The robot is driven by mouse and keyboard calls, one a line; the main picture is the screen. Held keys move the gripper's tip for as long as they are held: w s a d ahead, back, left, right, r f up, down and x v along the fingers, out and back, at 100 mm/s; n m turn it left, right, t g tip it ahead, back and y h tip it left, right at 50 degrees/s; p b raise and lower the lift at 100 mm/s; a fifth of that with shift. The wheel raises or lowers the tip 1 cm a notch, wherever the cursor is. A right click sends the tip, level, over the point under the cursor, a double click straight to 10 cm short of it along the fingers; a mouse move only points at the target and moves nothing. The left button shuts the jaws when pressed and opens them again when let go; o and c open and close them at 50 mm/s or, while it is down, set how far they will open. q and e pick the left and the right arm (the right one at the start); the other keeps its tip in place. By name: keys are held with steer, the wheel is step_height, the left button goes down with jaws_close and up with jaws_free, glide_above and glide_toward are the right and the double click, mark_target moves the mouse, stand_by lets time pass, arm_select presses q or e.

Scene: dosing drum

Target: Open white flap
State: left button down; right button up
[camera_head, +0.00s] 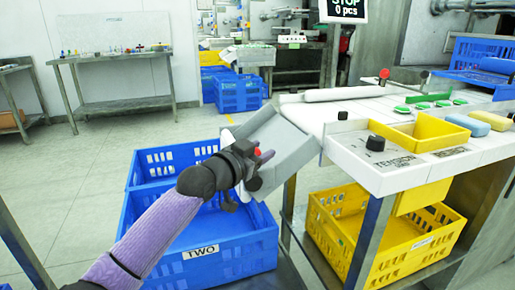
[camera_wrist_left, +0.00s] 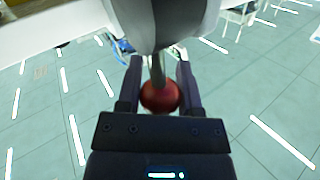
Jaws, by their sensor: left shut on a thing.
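The pale grey-white flap (camera_head: 283,146) is at the left end of the white work table and slopes down to the left over the blue crate marked TWO. My left gripper (camera_head: 262,158) is at the flap's lower left side, shut on a red ball knob (camera_head: 257,152). In the left wrist view the red knob (camera_wrist_left: 160,97) sits between the two dark fingers, on a short stem under a rounded grey-white part (camera_wrist_left: 165,20). The gripper hides part of the flap's near edge. My right gripper is not in view.
The blue crate marked TWO (camera_head: 232,263) stands below my left gripper, with another blue crate (camera_head: 158,160) behind it. A yellow crate (camera_head: 385,262) is under the table (camera_head: 350,108). A black knob (camera_head: 375,143) and yellow bins (camera_head: 430,135) are on the table.

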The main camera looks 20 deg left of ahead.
mark_target(280, 159)
arm_select(q)
steer(key=shift+w+d+f+m+g+y+p, duration=0.35)
steer(key=shift+d+m+g+y+p, duration=0.15)
steer(key=shift+g+p, duration=0.4)
steer(key=shift+w+d+f+m+g+y+p, duration=0.25)
steer(key=shift+d+f+m+g+y+p, duration=0.2)
steer(key=shift+g+p, duration=0.4)
steer(key=shift+w+d+f+m+g+y+p, duration=0.3)
steer(key=shift+d+m+g+y+p, duration=0.25)
steer(key=shift+p, duration=0.5)
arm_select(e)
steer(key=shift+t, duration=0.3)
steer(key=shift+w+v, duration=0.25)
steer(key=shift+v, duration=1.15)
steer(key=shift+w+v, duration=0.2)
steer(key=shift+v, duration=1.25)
arm_select(q)
steer(key=shift+a, duration=0.15)
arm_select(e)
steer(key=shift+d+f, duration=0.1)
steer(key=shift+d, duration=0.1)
arm_select(q)
steer(key=shift+c, duration=1.3)
jaws_free()
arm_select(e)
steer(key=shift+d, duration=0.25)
arm_select(q)
steer(key=shift+r, duration=0.15)
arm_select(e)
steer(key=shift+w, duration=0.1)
